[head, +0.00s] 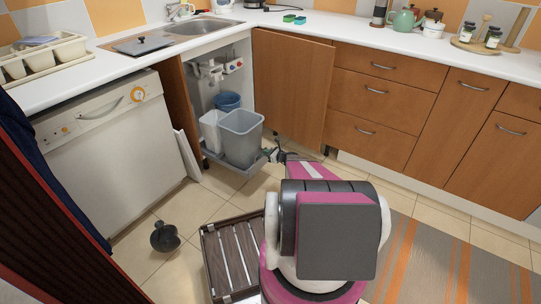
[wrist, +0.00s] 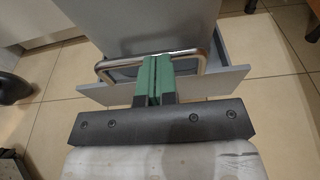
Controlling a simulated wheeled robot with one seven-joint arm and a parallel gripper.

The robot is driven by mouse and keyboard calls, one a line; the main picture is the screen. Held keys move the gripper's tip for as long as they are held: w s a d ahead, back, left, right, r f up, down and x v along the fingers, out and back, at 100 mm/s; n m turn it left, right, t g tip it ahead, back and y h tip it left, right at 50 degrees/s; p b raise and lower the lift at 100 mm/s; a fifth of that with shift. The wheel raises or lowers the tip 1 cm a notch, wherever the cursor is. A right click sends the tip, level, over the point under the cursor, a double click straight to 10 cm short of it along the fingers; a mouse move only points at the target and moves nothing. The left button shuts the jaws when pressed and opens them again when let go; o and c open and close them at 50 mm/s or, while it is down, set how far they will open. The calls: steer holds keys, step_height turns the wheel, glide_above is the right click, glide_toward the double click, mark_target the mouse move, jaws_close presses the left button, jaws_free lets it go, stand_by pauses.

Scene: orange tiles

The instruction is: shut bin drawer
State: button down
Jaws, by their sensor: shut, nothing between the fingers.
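The bin drawer (head: 236,166) is pulled out from the cabinet under the sink. It carries a large grey bin (head: 241,138) at its front, with a pale bin (head: 211,131) and a blue bucket (head: 228,102) behind. My gripper (head: 272,155) is low at the front right of the drawer. In the wrist view the green fingers of my gripper (wrist: 153,78) are pressed together with nothing between them. They overlap the drawer's metal handle bar (wrist: 112,62); I cannot tell whether they touch it. The grey drawer front (wrist: 228,80) lies just beyond.
A cabinet door (head: 290,85) stands to the right of the opening, and a white dishwasher (head: 105,140) to the left. A slatted wooden crate (head: 203,232) and a dark round object (head: 165,238) are on the tiled floor. A striped rug (head: 440,262) lies at right.

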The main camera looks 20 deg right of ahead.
steer(key=shift+w+a, duration=0.1)
stand_by(0.3)
steer(key=r+x, duration=0.2)
steer(key=x, duration=1.1)
steer(key=r+x, duration=0.3)
steer(key=x, duration=1.1)
steer(key=w+a+r+x, duration=0.1)
steer(key=r+x, duration=0.2)
steer(key=x, duration=1)
steer(key=shift+w, duration=0.3)
